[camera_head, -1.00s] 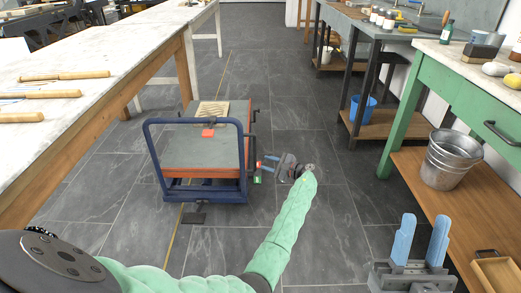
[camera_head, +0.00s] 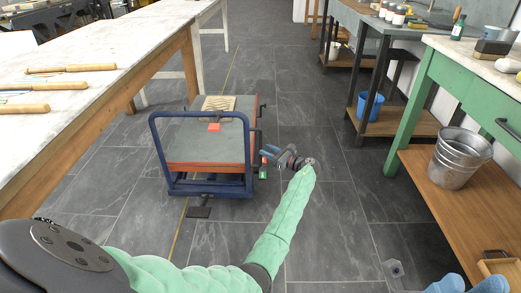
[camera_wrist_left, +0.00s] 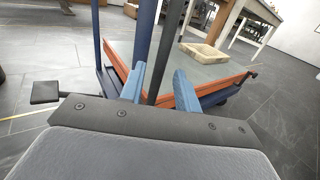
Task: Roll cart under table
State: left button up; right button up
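The cart (camera_head: 210,148) stands on the floor in the middle of the head view. It has a grey deck with orange-red edges and a dark blue tubular push frame at its near end. My left gripper (camera_head: 270,154) is beside the cart's right side in the head view, its blue fingers apart. In the left wrist view the fingers (camera_wrist_left: 158,85) are spread, with a dark upright bar (camera_wrist_left: 171,45) showing between them; I see no clear contact. My right gripper (camera_head: 466,285) is at the bottom right, mostly cut off, its blue finger tops apart.
A long white-topped table (camera_head: 90,90) with wooden-handled tools stands left of the cart. A green table (camera_head: 420,95) with a bucket (camera_head: 459,158) on its lower shelf is at right. A blue bin (camera_head: 370,104) sits on a shelf beyond.

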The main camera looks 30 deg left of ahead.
pick_arm(q)
jog(key=a, duration=0.4)
jog(key=shift+a+b, duration=0.15)
jog(key=shift+b, duration=0.25)
grip_shut()
